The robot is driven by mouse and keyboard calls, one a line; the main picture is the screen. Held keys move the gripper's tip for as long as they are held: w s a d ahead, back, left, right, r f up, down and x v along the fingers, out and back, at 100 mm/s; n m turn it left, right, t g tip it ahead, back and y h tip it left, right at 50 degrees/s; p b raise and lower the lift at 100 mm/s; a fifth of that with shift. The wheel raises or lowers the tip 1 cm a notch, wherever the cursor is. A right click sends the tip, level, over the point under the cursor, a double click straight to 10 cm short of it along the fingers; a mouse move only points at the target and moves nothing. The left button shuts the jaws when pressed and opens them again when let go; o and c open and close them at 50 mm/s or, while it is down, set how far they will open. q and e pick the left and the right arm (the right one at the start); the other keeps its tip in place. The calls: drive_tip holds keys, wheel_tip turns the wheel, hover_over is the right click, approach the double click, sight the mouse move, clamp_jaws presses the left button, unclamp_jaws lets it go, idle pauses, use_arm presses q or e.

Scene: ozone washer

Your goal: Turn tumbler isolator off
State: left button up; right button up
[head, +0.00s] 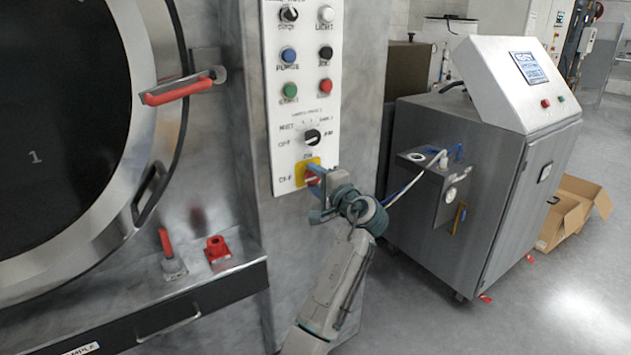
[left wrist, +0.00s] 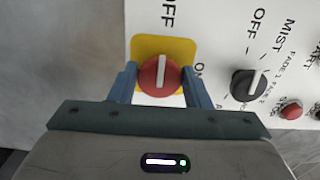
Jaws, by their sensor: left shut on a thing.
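The tumbler isolator is a red rotary knob (head: 310,180) on a yellow plate, low on the white control panel (head: 283,215). In the left wrist view the red knob (left wrist: 150,77) has a white bar that stands upright in the picture, in line with the OFF lettering above; the ON lettering is to the right, partly hidden. My left gripper (left wrist: 160,82) is shut on the knob, one finger on each side of it. In the head view my left gripper (head: 315,178) hides part of the knob and plate. My right gripper is not in view.
A black selector knob (head: 312,137) sits just above the isolator, with several coloured buttons higher up. A red door handle (head: 180,91) sticks out at left, above a ledge with red fittings. A grey cabinet (head: 485,190) stands at right; open floor lies before it.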

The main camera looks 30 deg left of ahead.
use_arm(q)
drive_tip(key=o, duration=0.9)
drive_tip(key=shift+d, duration=0.1)
drive_tip(key=shift+s+d+f, duration=0.15)
drive_tip(key=shift+d, duration=0.15)
drive_tip(key=shift+b+v, duration=1.25)
drive_tip(key=shift+v, duration=3.75)
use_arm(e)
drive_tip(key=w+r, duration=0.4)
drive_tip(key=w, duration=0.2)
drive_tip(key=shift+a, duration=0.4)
use_arm(q)
drive_tip(key=shift+a, duration=0.1)
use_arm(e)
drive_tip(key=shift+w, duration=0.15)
